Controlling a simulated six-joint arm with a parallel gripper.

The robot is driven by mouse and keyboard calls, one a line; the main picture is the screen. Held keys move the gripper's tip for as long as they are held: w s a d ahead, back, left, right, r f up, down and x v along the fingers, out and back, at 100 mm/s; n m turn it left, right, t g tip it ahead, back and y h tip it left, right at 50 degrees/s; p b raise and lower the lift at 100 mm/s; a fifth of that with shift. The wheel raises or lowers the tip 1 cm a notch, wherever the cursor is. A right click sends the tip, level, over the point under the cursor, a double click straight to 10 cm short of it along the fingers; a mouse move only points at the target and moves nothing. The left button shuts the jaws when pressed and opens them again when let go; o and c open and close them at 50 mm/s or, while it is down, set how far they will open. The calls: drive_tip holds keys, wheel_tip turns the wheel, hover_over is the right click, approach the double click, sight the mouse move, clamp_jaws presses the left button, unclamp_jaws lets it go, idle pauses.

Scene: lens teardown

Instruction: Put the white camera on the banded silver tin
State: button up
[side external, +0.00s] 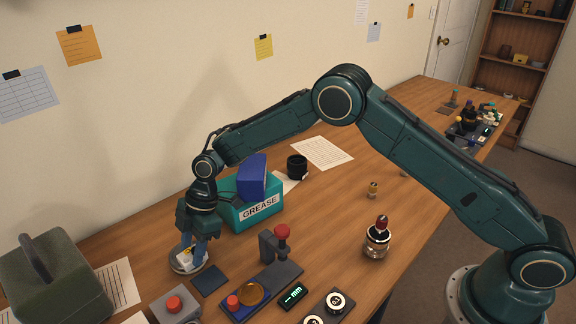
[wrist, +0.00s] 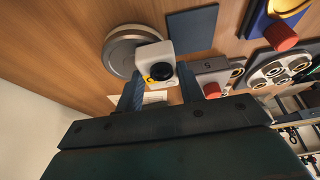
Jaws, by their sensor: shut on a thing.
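The white camera (wrist: 155,58), with a black lens and a yellow patch, sits between the two blue fingers of my gripper (wrist: 159,88). The side view shows the camera (side external: 185,259) low at the fingertips of my gripper (side external: 191,254), which is shut on it. The banded silver tin (wrist: 117,48) is round and lies flat on the table. In the wrist view the camera overlaps the tin's lower right part. In the side view the tin (side external: 175,269) shows around and below the camera. I cannot tell whether the camera touches it.
A teal grease box (side external: 240,212) with a blue block (side external: 252,177) stands close behind my gripper. A dark flat pad (side external: 210,280) lies right of the tin. A red-knobbed device (side external: 281,242) stands farther right. A green-grey case (side external: 50,280) is at left.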

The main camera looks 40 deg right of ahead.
drive_tip(key=o, duration=1)
drive_tip(key=v, duration=1.2)
drive_tip(key=shift+d+r, duration=0.1)
drive_tip(key=shift+r, duration=0.1)
